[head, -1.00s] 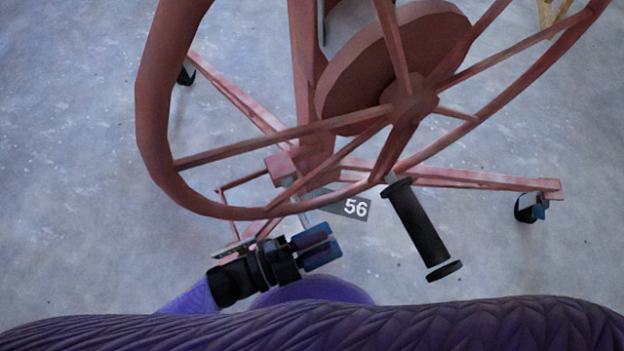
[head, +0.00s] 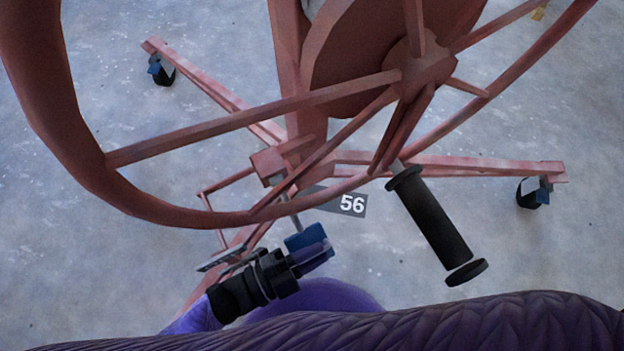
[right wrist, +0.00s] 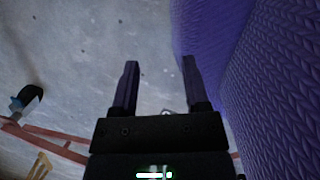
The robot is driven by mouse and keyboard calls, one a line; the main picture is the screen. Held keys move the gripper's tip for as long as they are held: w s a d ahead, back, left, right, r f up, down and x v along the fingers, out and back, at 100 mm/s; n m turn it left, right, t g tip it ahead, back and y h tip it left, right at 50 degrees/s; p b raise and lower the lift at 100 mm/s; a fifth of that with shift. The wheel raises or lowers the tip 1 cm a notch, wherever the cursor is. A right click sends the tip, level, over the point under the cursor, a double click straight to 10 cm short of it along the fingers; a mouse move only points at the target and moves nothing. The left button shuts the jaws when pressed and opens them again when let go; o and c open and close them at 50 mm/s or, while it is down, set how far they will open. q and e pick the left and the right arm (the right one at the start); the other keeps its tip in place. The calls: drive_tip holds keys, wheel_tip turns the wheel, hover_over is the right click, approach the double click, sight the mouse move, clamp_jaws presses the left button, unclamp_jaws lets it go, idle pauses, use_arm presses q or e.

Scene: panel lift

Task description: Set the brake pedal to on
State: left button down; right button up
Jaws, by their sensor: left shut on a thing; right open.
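The pink-red panel lift has a bar down to a small red block, and a thin grey rod (head: 290,205) runs from the block toward my left gripper. A blue piece (head: 304,238), which looks like the brake pedal, is at the rod's lower end. My left gripper (head: 314,254), with purple fingers, is shut at this blue piece; the fingers partly hide it, and the exact hold cannot be made out. My right gripper (right wrist: 158,88) shows in the right wrist view, open and empty, above the grey floor.
The lift's large red wheel (head: 150,215) stands above, with a black handle (head: 438,225). Casters with blue tabs (head: 533,190) stand at the leg ends. A grey plate (head: 220,258) is left of my left gripper. A dark label reads 56 (head: 352,205).

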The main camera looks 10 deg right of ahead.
use_arm(q)
drive_tip(key=shift+a+f, duration=0.1)
drive_tip(key=shift+f, duration=0.15)
drive_tip(key=c, duration=1)
unclamp_jaws()
drive_tip(key=o, duration=0.3)
use_arm(e)
drive_tip(key=shift+d, duration=0.1)
use_arm(q)
drive_tip(key=shift+s+a+r, duration=0.1)
drive_tip(key=p+v, duration=0.1)
drive_tip(key=v, duration=0.8)
drive_tip(key=shift+s+a+p, duration=0.1)
drive_tip(key=shift+a+p, duration=0.15)
drive_tip(key=shift+p, duration=0.15)
use_arm(e)
drive_tip(key=shift+g, duration=0.3)
drive_tip(key=s, duration=0.1)
drive_tip(key=s+f, duration=0.1)
drive_tip(key=s, duration=0.3)
drive_tip(key=shift+s+f, duration=0.1)
drive_tip(key=shift+f, duration=0.3)
